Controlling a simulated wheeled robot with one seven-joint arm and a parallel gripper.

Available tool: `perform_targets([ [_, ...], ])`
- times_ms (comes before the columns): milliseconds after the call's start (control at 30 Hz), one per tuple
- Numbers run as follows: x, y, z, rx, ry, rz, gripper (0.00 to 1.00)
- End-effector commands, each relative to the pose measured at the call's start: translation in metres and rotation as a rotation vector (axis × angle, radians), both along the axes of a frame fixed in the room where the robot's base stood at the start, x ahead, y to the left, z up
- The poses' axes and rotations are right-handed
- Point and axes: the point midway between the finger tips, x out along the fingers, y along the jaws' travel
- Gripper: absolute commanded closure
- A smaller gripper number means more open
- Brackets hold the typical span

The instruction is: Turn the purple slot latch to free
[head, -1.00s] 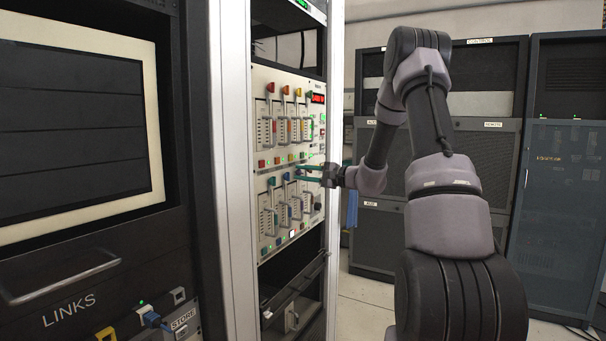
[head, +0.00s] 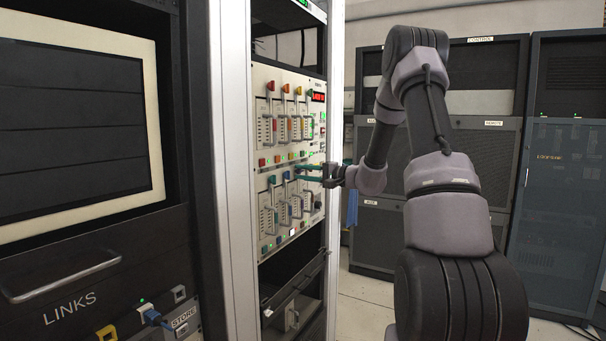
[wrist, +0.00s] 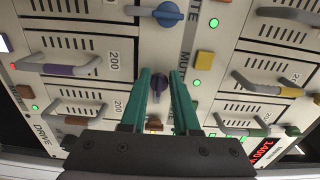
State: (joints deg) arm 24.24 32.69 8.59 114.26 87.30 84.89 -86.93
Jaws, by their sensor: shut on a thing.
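The purple slot latch (wrist: 155,84) is a small dark purple knob on the cream panel in the wrist view. My gripper (wrist: 162,76) has its two teal fingers on either side of this knob and is shut on it. The fingers hide parts of the knob, and I cannot read its pointer position. In the head view my gripper (head: 300,174) reaches the middle of the rack panel (head: 262,203) from the right; the latch is too small to make out there. A purple slot handle (wrist: 72,70) shows to the left in the wrist view.
A blue knob (wrist: 168,14) lies just beyond the fingertips. Other slot handles, such as the yellow one (wrist: 270,88) and the green one (wrist: 245,131), stick out around my gripper. The white rack post (head: 234,170) stands left of the panel.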

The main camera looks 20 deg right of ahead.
Motion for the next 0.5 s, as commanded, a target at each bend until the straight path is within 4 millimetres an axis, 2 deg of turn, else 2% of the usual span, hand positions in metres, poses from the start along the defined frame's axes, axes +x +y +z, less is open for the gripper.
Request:
perform_targets([
  [133,-0.0005,-0.0007,-0.0015,-0.001,0.003,0.0,1.0],
  [167,-0.0005,-0.0007,-0.0015,-0.001,0.003,0.0,0.59],
  [200,-0.0005,-0.0007,-0.0014,-0.001,0.003,0.0,0.44],
  [500,-0.0003,-0.0004,-0.0006,0.0,0.001,0.0,0.42],
])
